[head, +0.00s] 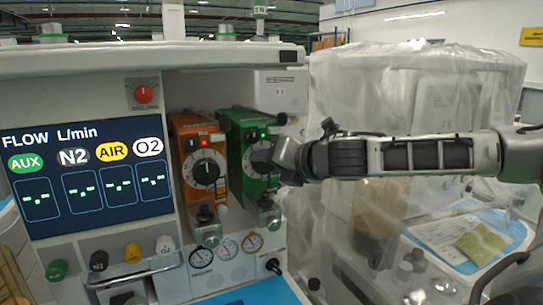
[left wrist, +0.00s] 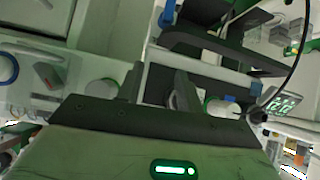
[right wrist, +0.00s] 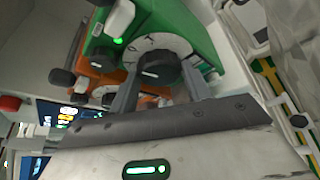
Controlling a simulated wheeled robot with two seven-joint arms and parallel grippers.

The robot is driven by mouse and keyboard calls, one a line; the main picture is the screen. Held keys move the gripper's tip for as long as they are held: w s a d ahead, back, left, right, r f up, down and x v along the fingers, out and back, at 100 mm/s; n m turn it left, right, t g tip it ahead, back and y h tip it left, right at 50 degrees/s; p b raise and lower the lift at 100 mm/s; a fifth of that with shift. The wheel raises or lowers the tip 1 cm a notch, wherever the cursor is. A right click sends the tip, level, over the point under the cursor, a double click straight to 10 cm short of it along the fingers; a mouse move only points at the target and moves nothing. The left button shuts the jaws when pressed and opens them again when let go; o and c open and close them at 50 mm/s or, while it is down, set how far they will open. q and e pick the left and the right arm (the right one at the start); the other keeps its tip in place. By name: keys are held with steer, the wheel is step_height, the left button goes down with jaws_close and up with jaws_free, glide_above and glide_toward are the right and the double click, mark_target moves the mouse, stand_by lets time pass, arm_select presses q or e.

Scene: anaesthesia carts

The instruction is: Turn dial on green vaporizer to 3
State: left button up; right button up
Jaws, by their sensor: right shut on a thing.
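The green vaporizer (head: 236,125) stands to the right of the orange vaporizer (head: 187,125) on the machine front. Its white dial disc with a black knob is partly hidden by my right gripper (head: 277,162) in the head view. In the right wrist view, the black knob (right wrist: 156,69) sits between the fingertips of my right gripper (right wrist: 160,92), which is shut on it. The disc's numbers are too small to read. My left gripper (left wrist: 160,85) shows only in the left wrist view, with its fingers apart and no vaporizer between them.
Several round gauges (head: 226,247) sit below. A plastic-covered machine (head: 420,85) stands behind my right arm. A shelf edge (head: 150,58) runs above.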

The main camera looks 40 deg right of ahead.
steer(key=shift+a+n+g+h+p, duration=0.1)
steer(key=shift+n+g+h+p, duration=0.5)
steer(key=shift+n, duration=0.3)
steer(key=shift+a+n+h, duration=0.1)
steer(key=shift+n+h, duration=0.6)
steer(key=shift+n, duration=0.1)
steer(key=shift+w+a+r+n+g+h, duration=0.15)
steer(key=shift+n+g+h, duration=0.15)
steer(key=shift+n+h, duration=0.5)
steer(key=n+h, duration=0.1)
steer(key=n+h+b, duration=0.1)
steer(key=n, duration=0.1)
steer(key=shift+a+n+g+h, duration=0.2)
steer(key=shift+n+g+h, duration=0.1)
steer(key=shift+h, duration=0.1)
steer(key=shift+w+a+f+n+h+b, duration=0.1)
steer(key=shift+f+n+h+b, duration=0.2)
steer(key=shift+n+h+b, duration=0.65)
steer(key=shift+n, duration=0.55)
arm_select(q)
steer(key=shift+w+d+f+b, duration=0.1)
steer(key=shift+f+b, duration=0.25)
steer(key=shift+f, duration=0.2)
arm_select(e)
steer(key=shift+n+h, duration=0.35)
steer(key=shift+n, duration=0.05)
